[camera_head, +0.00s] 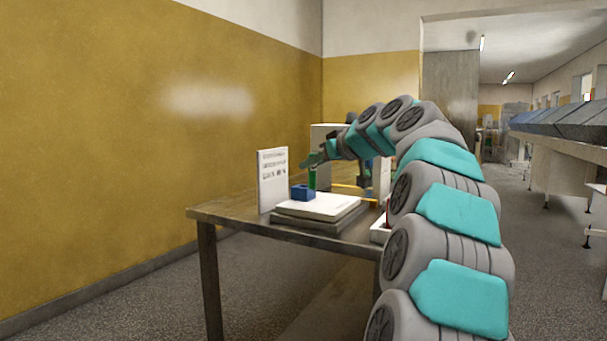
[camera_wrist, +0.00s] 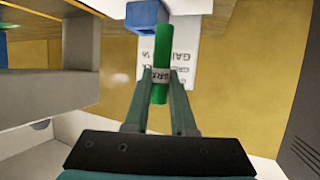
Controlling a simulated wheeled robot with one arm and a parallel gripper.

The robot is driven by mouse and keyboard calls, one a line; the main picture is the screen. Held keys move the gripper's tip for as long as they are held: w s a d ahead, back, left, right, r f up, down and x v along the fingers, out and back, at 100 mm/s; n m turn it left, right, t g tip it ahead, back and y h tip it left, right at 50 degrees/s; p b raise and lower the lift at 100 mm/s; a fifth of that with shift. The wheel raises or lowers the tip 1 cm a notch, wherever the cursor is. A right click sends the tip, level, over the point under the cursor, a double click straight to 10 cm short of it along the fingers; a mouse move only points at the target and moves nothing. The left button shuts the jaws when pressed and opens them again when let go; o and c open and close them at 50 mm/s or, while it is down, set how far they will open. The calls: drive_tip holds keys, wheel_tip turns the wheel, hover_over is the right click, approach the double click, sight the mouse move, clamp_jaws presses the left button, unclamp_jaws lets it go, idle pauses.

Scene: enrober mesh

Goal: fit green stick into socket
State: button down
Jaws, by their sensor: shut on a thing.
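In the head view the stick (camera_head: 312,179) hangs about upright below my gripper (camera_head: 314,160). A blue block (camera_head: 302,193), which looks like the socket, sits on a white plate. The stick's lower end shows just right of the block's top there. In the wrist view the stick's far end lies beside and partly over the blue block (camera_wrist: 144,16). I cannot tell whether they touch. The socket's opening is not clearly visible.
The white plate (camera_head: 318,208) rests on a dark base on a table (camera_head: 235,217). A white printed sign (camera_head: 273,179) stands left of the block. A white box (camera_head: 322,131) stands behind my gripper. A yellow wall runs along the left.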

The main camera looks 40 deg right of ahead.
drive_tip(key=shift+w+d+f+p, duration=0.2)
drive_tip(key=shift+w+d+f, duration=0.2)
drive_tip(key=shift+w+f, duration=0.5)
drive_tip(key=shift+w+d+f+p, duration=0.25)
drive_tip(key=shift+w+d+f, duration=0.15)
drive_tip(key=shift+w, duration=0.85)
drive_tip(key=shift+w+d+f+p, duration=0.2)
drive_tip(key=shift+w+d+f, duration=0.15)
drive_tip(key=shift+w+f, duration=0.6)
drive_tip(key=shift+w+r, duration=0.15)
drive_tip(key=c, duration=0.7)
unclamp_jaws()
drive_tip(key=shift+c, duration=0.2)
